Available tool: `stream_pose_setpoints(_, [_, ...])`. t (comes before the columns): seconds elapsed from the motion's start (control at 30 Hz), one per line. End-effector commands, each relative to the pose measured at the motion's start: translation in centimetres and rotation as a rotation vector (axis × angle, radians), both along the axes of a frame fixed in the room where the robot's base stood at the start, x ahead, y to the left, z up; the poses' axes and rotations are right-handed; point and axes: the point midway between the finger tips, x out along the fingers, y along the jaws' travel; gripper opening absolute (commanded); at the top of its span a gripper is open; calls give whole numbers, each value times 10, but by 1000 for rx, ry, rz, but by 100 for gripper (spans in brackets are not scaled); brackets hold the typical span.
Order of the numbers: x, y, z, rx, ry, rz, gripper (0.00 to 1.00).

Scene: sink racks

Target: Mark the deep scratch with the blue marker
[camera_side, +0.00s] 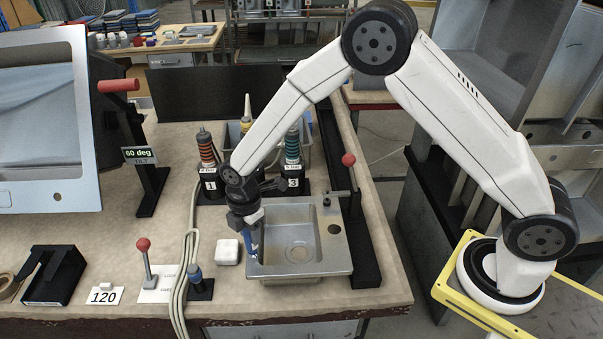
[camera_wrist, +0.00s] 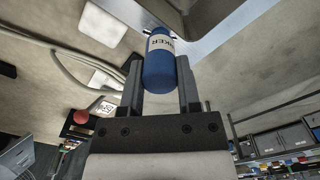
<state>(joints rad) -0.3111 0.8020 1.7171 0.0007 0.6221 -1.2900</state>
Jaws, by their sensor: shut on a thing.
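My gripper (camera_side: 251,224) is shut on the blue marker (camera_side: 254,243), which points down at the left rim of the steel sink (camera_side: 334,240). In the wrist view, the blue marker (camera_wrist: 159,68) sits between the two dark fingers of my gripper (camera_wrist: 160,80). Its white label reads partly "KER". Its far end reaches the edge of the sink (camera_wrist: 215,30); I cannot tell whether the tip touches the metal. The deep scratch cannot be made out in either view.
A white block (camera_side: 228,252) lies left of the sink, beside a bundle of cables (camera_side: 185,265). Numbered tool stands (camera_side: 208,184) are behind the sink. A red-knobbed lever (camera_side: 143,246) stands at front left.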

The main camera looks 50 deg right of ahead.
Motion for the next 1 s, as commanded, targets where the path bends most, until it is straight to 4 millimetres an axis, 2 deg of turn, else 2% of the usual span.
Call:
stream_pose_setpoints(0.37, [-1,0,-1,-1,4,0,0])
stream_pose_setpoints(1.0, [0,0,35,0,0,0,0])
